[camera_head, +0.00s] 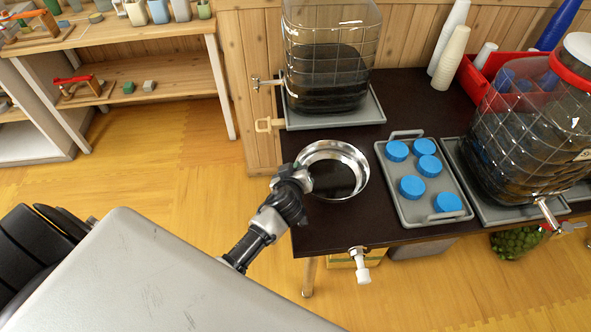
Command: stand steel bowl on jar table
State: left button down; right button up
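The steel bowl (358,162) is round and shiny, upright, over the left part of the dark jar table (335,228). It looks to be at or very near the table top; whether it touches is hard to tell. My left gripper (303,179) is at the bowl's left rim and appears shut on it; its fingertips are small and partly hidden. My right gripper is not in view.
A tapped jar of dark liquid (325,85) stands on a grey tray behind the bowl. A grey tray of several blue lids (408,218) lies to the right, then another tapped jar (520,130). A white-handled tap (361,265) hangs at the front edge.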

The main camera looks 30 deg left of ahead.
pick_arm(q)
jog(key=shift+f+b, duration=0.6)
jog(key=shift+b, duration=0.15)
dwell(0.8)
jog(key=c, duration=1.2)
grip_release()
jog(key=shift+c, duration=0.2)
jog(key=shift+f, duration=0.15)
jog(key=shift+s, duration=0.1)
jog(key=shift+s+d+r, duration=0.1)
jog(key=shift+s+r, duration=0.05)
jog(key=shift+r, duration=0.1)
jog(key=shift+p+v, duration=0.6)
jog(key=shift+v, duration=0.6)
jog(key=shift+p+v, duration=0.75)
jog(key=shift+v, duration=1.75)
